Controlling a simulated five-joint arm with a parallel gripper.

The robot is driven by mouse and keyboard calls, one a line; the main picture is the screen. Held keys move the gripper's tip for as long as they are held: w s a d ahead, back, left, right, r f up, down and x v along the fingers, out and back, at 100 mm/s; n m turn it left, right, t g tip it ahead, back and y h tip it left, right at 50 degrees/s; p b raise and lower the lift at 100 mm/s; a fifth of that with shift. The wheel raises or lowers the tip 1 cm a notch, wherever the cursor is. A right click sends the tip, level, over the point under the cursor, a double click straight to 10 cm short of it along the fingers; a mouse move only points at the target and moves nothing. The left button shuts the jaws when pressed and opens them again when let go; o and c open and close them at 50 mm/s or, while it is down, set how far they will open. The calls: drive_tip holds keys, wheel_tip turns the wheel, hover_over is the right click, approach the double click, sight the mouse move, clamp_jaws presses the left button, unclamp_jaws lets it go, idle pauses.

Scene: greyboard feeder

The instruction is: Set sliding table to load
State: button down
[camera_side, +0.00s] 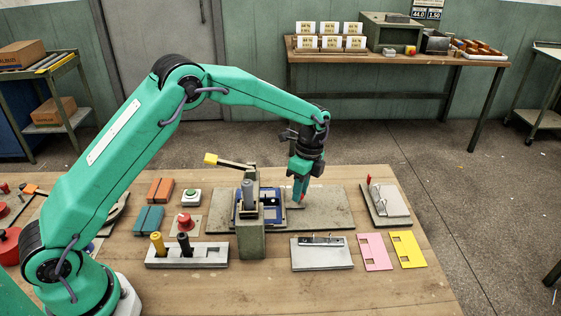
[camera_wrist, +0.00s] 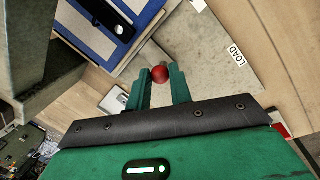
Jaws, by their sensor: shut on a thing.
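My gripper (camera_side: 299,197) points down over the base plate, right of the blue top. In the wrist view, my gripper (camera_wrist: 159,82) is shut on a red ball knob (camera_wrist: 160,74), with a finger on each side. A LOAD label (camera_wrist: 236,56) lies on the base plate, right of the knob.
A grey-green post (camera_side: 250,235) with a yellow-tipped lever (camera_side: 211,159) stands close left of my gripper. A grey block (camera_side: 322,253) lies in front, beside pink (camera_side: 374,252) and yellow (camera_side: 408,250) cards. Another grey fixture (camera_side: 388,202) stands right.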

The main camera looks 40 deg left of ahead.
drive_tip(key=shift+w+d, duration=2.05)
drive_tip(key=shift+w, duration=0.15)
drive_tip(key=shift+w+d, duration=2.05)
drive_tip(key=shift+w, duration=0.15)
drive_tip(key=shift+d+r, duration=0.1)
drive_tip(key=shift+d, duration=0.05)
drive_tip(key=c, duration=1.3)
unclamp_jaws()
drive_tip(key=shift+o, duration=0.2)
drive_tip(key=s+d+r, duration=0.8)
drive_tip(key=r, duration=0.3)
drive_tip(key=shift+s, duration=0.25)
